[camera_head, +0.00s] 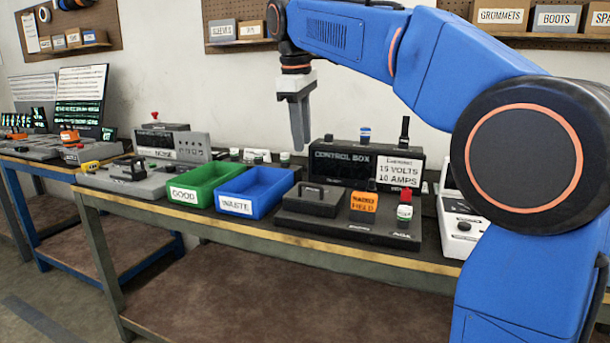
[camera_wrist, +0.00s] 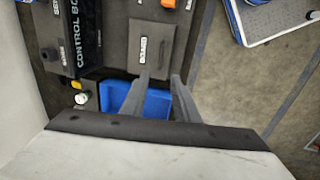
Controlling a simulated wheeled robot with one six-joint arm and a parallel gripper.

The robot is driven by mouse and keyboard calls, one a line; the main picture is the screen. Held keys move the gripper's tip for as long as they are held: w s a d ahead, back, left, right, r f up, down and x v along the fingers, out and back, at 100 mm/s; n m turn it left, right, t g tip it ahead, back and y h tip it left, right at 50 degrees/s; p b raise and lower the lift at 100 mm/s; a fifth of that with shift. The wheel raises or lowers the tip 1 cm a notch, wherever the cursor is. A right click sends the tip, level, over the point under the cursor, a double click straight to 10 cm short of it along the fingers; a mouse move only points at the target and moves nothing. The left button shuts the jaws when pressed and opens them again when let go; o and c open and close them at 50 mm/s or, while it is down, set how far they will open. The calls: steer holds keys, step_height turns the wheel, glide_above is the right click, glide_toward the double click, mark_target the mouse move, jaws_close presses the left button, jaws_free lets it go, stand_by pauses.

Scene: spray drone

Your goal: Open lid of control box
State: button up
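The control box (camera_head: 340,163) is a black upright panel with a dark flat base in front, on the bench. On the base's left part sits a dark grey lid (camera_head: 313,201) with a bar handle, lying flat and looking closed. In the wrist view the lid (camera_wrist: 152,45) shows at top centre and the box's lettered panel (camera_wrist: 75,35) at top left. My gripper (camera_head: 301,148) points down above the bench, higher than the lid and apart from it. In the wrist view my gripper (camera_wrist: 160,76) has its two fingers apart with nothing between them.
A blue WASTE bin (camera_head: 253,190) and a green GOOD bin (camera_head: 202,183) stand left of the lid. An orange block (camera_head: 363,204) and a red-topped knob (camera_head: 405,196) stand to its right. A white device (camera_head: 461,226) is farther right. The bench's front edge is clear.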

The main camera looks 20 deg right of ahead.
mark_target(305, 185)
steer(key=f, duration=0.3)
steer(key=w+d+f, duration=0.1)
steer(key=f, duration=0.6)
steer(key=shift+w+d+f, duration=0.15)
steer(key=shift+w+f, duration=0.2)
steer(key=shift+w, duration=0.05)
steer(key=shift+c, duration=0.3)
jaws_close()
